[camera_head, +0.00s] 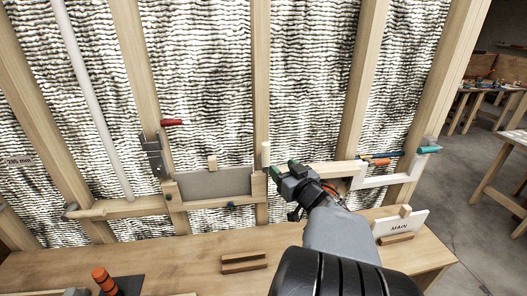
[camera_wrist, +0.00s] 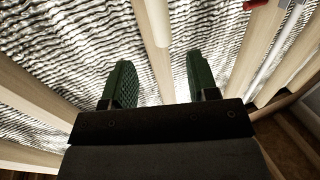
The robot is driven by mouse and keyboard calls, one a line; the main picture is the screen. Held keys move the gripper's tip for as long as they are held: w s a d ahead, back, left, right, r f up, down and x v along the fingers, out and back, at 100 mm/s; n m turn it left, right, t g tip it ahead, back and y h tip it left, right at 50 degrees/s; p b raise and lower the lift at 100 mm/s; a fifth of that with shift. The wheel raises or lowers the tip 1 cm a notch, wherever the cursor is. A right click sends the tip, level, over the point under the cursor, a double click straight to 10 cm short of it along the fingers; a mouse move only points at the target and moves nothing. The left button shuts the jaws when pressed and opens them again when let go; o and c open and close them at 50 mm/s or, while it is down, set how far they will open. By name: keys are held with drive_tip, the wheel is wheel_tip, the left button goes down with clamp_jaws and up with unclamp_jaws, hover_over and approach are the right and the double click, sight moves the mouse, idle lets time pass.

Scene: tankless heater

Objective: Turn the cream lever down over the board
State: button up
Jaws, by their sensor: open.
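The cream lever (camera_head: 265,154) stands upright at the right end of the grey board (camera_head: 225,184), which sits in a wooden frame between studs. My gripper (camera_head: 283,168) is open, its green fingers just right of the lever. In the wrist view, a cream rounded bar (camera_wrist: 156,22), seemingly the lever, hangs from the top edge, in line with the gap between the open fingers of my gripper (camera_wrist: 160,80). The bar looks apart from both fingers. The lever's lower end and pivot are hard to make out behind the gripper.
A red-handled lever (camera_head: 172,122) and grey bracket (camera_head: 152,155) are left of the board. A white pipe (camera_head: 95,100) runs down the wall. A teal handle (camera_head: 429,149) and a "MAIN" sign (camera_head: 400,226) are at right. A wooden block (camera_head: 243,262) lies on the bench (camera_head: 180,264).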

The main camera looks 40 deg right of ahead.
sight(263, 150)
drive_tip(key=w, duration=0.4)
drive_tip(key=w+d+p, duration=0.1)
drive_tip(key=w, duration=0.7)
drive_tip(key=shift+w+d, duration=0.1)
drive_tip(key=shift+d, duration=0.2)
clamp_jaws()
